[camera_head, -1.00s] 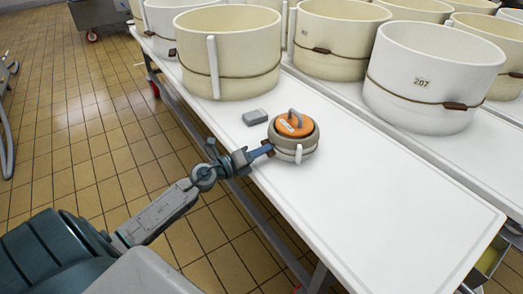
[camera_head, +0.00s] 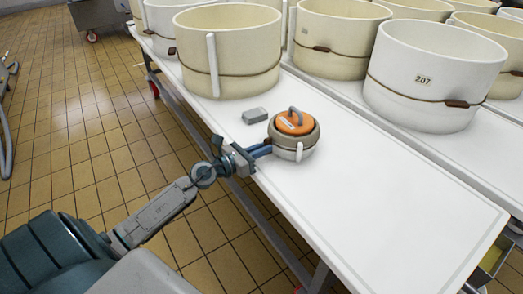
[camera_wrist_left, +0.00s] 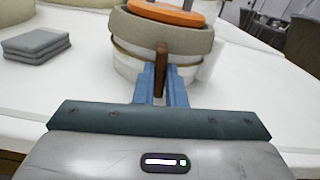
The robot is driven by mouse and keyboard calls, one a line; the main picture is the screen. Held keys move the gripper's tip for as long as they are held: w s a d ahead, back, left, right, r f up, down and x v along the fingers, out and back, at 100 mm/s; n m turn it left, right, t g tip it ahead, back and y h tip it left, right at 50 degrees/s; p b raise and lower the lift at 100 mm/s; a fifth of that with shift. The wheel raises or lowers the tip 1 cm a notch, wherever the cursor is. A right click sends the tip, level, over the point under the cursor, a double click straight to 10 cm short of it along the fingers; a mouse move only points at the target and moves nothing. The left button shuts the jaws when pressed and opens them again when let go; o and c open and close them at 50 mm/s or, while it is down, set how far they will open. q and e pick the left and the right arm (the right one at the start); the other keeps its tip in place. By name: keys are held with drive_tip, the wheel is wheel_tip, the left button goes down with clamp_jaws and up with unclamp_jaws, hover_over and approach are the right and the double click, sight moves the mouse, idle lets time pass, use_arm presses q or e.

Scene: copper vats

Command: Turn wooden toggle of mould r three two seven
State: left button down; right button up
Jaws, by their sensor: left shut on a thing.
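A small cream mould (camera_head: 285,142) with an orange lid (camera_head: 297,123) and a grey handle stands upright on the white table; it also shows in the wrist view (camera_wrist_left: 128,58). Its number is not readable. The brown wooden toggle (camera_wrist_left: 161,66) stands upright against the mould's side in the wrist view. My left gripper (camera_head: 268,149) reaches in from the left at the mould's side. Its blue fingers (camera_wrist_left: 161,84) are shut on the toggle, one on each side of it. My right gripper is in neither view.
A grey folded cloth or block (camera_head: 255,116) lies behind and left of the mould. Large cream moulds (camera_head: 228,55) and a white one marked 207 (camera_head: 430,80) stand farther back. The white table (camera_head: 380,215) is clear at the front right.

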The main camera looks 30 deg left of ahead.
use_arm(q)
drive_tip(key=shift+m, duration=0.5)
idle(0.3)
drive_tip(key=c, duration=1.5)
unclamp_jaws()
